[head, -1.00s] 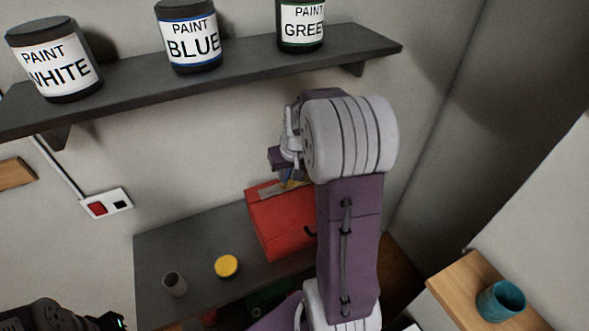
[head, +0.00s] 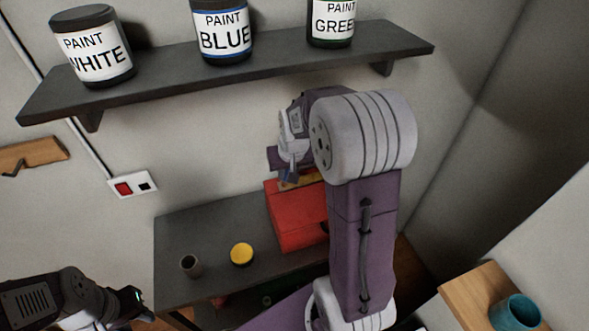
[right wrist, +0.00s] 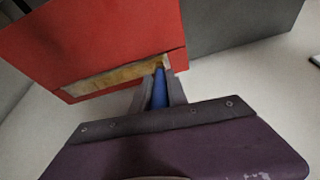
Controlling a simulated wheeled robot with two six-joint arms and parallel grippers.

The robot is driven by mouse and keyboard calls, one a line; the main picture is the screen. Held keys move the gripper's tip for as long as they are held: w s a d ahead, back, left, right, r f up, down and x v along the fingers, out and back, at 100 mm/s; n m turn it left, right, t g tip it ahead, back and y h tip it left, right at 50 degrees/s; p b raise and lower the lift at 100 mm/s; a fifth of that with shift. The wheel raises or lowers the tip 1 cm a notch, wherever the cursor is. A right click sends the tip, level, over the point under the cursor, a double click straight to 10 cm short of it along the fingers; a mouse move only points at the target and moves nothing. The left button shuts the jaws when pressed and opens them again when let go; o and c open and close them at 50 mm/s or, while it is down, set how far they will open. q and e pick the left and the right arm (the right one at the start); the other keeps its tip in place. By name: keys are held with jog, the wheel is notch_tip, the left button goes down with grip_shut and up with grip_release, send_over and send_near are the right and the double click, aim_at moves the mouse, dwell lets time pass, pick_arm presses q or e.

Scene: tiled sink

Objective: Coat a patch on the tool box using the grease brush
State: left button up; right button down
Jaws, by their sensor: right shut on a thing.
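The red tool box (head: 296,218) stands on the dark bench in the head view, partly hidden behind my right arm. It fills the upper left of the right wrist view (right wrist: 90,35). A pale strip-shaped patch (right wrist: 85,84) on it has a yellow-brown coat over much of its length. My right gripper (right wrist: 160,98) is shut on the blue handle of the grease brush (right wrist: 159,85). The brush tip is at the patch's right end in the wrist view; whether it touches is unclear. My left gripper (head: 138,302) is low at left in the head view, its jaws unclear.
A yellow-topped round pot (head: 242,254) and a grey cup (head: 191,265) stand left of the tool box on the bench (head: 185,233). A shelf (head: 270,68) with paint cans hangs above. A teal cup (head: 516,314) sits on a wooden surface at lower right.

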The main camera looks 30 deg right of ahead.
jog(key=shift+w+a, duration=0.15)
jog(key=shift+a, duration=0.55)
jog(key=shift+d, duration=0.1)
notch_tip(320, 180, up, 6)
jog(key=p, duration=0.5)
notch_tip(320, 180, up, 3)
jog(key=p, duration=0.3)
